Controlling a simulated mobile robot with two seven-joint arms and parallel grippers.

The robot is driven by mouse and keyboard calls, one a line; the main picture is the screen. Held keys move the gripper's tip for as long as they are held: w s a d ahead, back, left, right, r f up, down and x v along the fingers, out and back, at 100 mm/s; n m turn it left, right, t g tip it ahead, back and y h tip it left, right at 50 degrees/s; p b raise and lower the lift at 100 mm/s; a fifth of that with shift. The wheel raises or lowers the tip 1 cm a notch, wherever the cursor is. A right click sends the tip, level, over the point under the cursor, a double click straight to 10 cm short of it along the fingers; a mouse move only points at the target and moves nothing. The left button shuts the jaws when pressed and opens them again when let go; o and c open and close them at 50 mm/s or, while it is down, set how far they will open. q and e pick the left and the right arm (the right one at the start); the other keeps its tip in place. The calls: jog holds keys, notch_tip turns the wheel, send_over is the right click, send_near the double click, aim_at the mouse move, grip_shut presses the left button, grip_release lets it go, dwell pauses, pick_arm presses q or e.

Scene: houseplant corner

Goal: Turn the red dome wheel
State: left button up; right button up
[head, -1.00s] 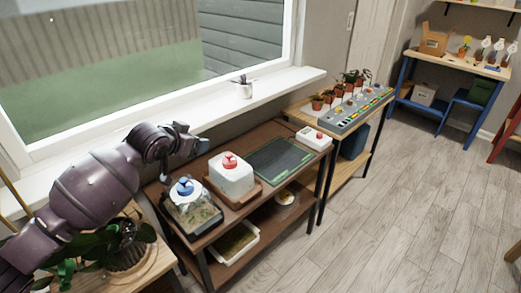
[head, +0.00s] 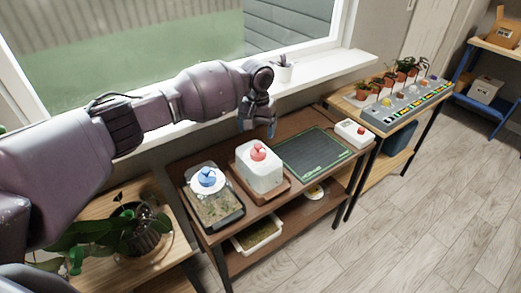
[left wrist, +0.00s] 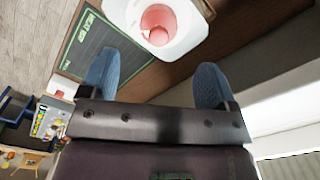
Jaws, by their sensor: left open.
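The red dome wheel (head: 258,153) sits on top of a white container (head: 262,175) on the brown shelf unit. In the left wrist view the red wheel (left wrist: 158,22) is seen from above, on the white lid at the top middle. My left gripper (head: 257,126) is open and empty, pointing down, above and slightly behind the wheel, apart from it. In the left wrist view its two blue fingers (left wrist: 158,65) are spread wide, with the wheel beyond them. My right gripper is not in view.
A clear tank with a blue knob (head: 207,176) stands left of the white container. A dark green heat mat (head: 313,153) lies to its right, then a white box with a small red knob (head: 352,133). The window sill (head: 325,68) runs behind. A potted plant (head: 140,225) is front left.

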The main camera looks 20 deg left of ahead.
aim_at(258, 146)
pick_arm(q)
notch_tip(258, 146, down, 8)
jog(key=shift+f+b, duration=0.1)
jog(key=shift+b, duration=0.55)
jog(key=shift+f, duration=0.5)
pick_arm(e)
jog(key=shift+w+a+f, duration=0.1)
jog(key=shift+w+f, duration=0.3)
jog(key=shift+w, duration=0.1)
pick_arm(q)
jog(key=shift+c, duration=0.3)
jog(key=c, duration=0.9)
